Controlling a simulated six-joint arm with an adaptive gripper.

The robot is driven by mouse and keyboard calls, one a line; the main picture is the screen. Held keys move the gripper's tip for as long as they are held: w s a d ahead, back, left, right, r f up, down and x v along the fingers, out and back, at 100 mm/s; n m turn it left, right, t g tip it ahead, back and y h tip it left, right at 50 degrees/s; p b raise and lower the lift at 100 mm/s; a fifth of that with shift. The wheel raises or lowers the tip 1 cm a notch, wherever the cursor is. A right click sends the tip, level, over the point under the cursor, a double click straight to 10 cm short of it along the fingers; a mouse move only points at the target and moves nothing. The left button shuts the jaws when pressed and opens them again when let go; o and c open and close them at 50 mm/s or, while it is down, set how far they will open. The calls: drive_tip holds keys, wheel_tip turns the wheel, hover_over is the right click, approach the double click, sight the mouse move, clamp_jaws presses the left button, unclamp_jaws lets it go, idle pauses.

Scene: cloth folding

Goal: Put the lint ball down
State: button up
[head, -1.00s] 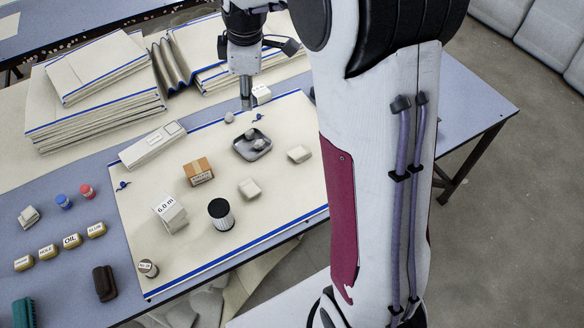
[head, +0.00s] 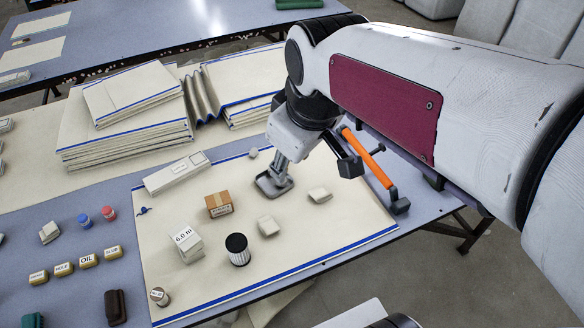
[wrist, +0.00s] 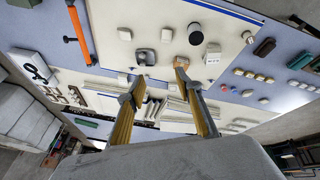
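A pale grey ball (head: 253,153), which looks like lint, rests on the cream cloth (head: 345,215) near its far blue edge. A small grey tray (head: 266,190) lies on the cloth just nearer than the ball. My gripper (head: 280,168) points down at the tray and covers part of it, so its contents are mostly hidden. In the wrist view, the two fingers of my gripper (wrist: 160,72) stand apart with a clear gap and nothing visible between them. The tray (wrist: 145,57) shows beyond the left fingertip.
A brown box (head: 219,204), a "6.0 m" block (head: 188,244), a black-topped cylinder (head: 238,249) and small pale blocks (head: 268,226) stand on the cloth. A long pale box (head: 176,173) lies left. Folded cloth stacks (head: 125,120) are behind. An orange-handled bar (head: 370,160) is beside my arm.

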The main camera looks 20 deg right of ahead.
drive_tip(key=s+a+f+m+t, duration=0.1)
drive_tip(key=s+m, duration=0.4)
drive_tip(key=s, duration=0.6)
drive_tip(key=shift+f, duration=0.25)
